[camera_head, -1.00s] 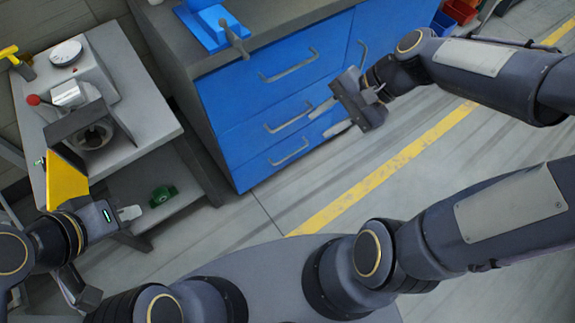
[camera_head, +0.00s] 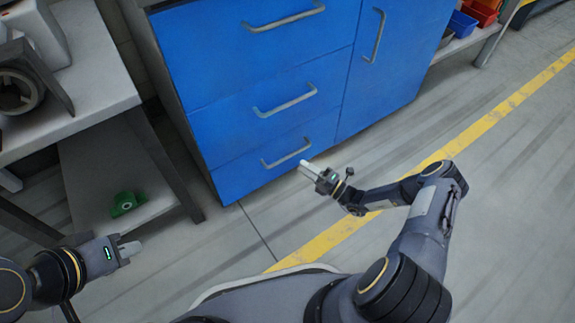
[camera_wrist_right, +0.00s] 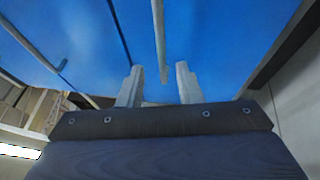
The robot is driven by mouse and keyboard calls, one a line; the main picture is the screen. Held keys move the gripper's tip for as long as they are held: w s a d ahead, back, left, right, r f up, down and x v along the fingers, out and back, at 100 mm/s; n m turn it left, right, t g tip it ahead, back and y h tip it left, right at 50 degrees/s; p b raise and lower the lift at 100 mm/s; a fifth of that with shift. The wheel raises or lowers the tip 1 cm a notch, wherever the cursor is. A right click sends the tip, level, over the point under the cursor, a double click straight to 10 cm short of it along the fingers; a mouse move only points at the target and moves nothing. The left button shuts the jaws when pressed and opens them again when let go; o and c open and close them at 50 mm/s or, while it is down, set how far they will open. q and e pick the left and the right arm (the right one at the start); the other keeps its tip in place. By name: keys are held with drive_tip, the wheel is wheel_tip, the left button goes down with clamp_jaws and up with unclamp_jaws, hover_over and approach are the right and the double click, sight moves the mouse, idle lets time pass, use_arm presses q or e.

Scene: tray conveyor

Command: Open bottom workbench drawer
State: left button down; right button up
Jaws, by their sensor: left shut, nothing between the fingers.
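The blue workbench (camera_head: 240,85) has three stacked drawers with grey bar handles, all closed flush. The bottom drawer (camera_head: 235,178) has its handle (camera_head: 287,153) near the floor. My right gripper (camera_head: 305,165) is just in front of this handle's right end. In the right wrist view its two fingers (camera_wrist_right: 159,85) are apart, and a grey bar handle (camera_wrist_right: 159,38) lines up with the gap between them. I cannot tell whether the bar is inside the gap or just beyond it. My left gripper (camera_head: 128,249) is shut and empty at the lower left, away from the workbench.
A grey table with a lower shelf (camera_head: 150,208) stands at left, with a green object (camera_head: 124,203) on the shelf. A blue cabinet door (camera_head: 390,75) is right of the drawers. The floor before the drawers is clear, with a yellow line (camera_head: 400,172).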

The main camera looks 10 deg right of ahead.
sight(287, 157)
drive_tip(key=b+x, duration=0.2)
drive_tip(key=x, duration=0.5)
drive_tip(key=shift+w+a, duration=0.2)
drive_tip(key=shift+a, duration=0.05)
drive_tip(key=shift+c, duration=0.4)
clamp_jaws()
